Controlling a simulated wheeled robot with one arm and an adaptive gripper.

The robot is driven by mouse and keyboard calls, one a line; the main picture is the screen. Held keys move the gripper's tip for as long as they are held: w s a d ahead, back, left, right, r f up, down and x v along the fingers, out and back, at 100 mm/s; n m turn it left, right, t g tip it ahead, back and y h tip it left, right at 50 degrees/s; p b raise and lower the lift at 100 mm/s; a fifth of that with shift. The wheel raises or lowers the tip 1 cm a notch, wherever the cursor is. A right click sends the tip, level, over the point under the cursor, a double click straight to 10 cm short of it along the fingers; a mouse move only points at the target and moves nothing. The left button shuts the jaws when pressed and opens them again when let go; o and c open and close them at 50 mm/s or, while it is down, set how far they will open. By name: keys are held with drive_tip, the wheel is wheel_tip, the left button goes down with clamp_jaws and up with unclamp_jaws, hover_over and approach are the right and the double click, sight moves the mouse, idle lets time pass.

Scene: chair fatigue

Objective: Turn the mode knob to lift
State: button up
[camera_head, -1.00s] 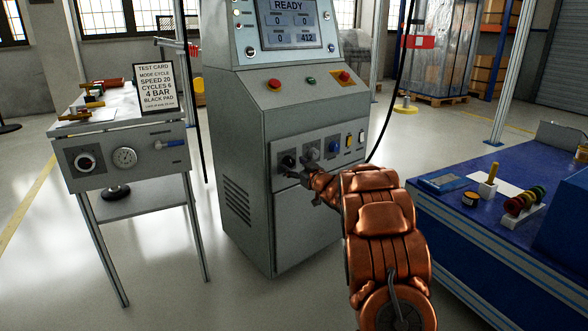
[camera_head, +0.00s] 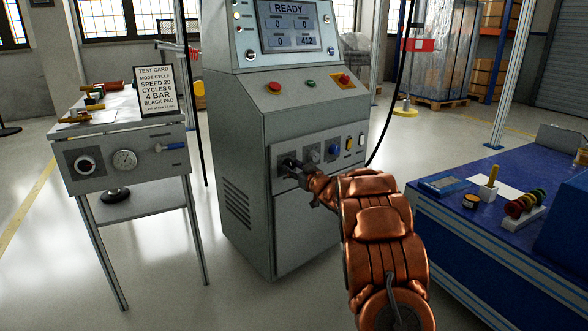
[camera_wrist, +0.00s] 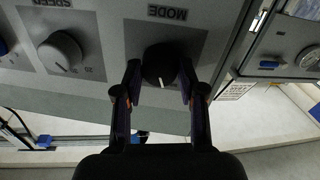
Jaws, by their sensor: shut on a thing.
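The mode knob (camera_wrist: 160,64) is black and round with a white pointer line, on a dark square plate marked MODE that appears upside down in the wrist view. My gripper (camera_wrist: 159,82) has one finger on each side of it and is shut on it. In the wrist view the pointer line is toward the bottom of the knob, slightly left. The position labels around the knob are not readable. In the head view my gripper (camera_head: 291,167) reaches the left end of the control panel (camera_head: 340,170) and mostly hides the knob.
A grey speed knob (camera_wrist: 60,52) sits beside the mode knob. The cabinet (camera_head: 240,150) shows READY on its screen (camera_head: 289,24). A side table (camera_head: 125,165) with a test card (camera_head: 154,90) stands left. A blue workbench (camera_head: 490,220) stands right.

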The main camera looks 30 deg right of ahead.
drive_tip(key=shift+c, duration=0.7)
drive_tip(key=shift+n, duration=0.3)
drive_tip(key=shift+n+p, duration=0.3)
drive_tip(key=shift+n, duration=0.7)
drive_tip(key=n, duration=0.5)
drive_tip(key=shift+f+t+b, duration=0.15)
drive_tip(key=shift+t+b, duration=0.15)
drive_tip(key=shift+b, duration=0.05)
drive_tip(key=shift+n, duration=0.4)
drive_tip(key=o, duration=1.1)
drive_tip(key=shift+o, duration=0.2)
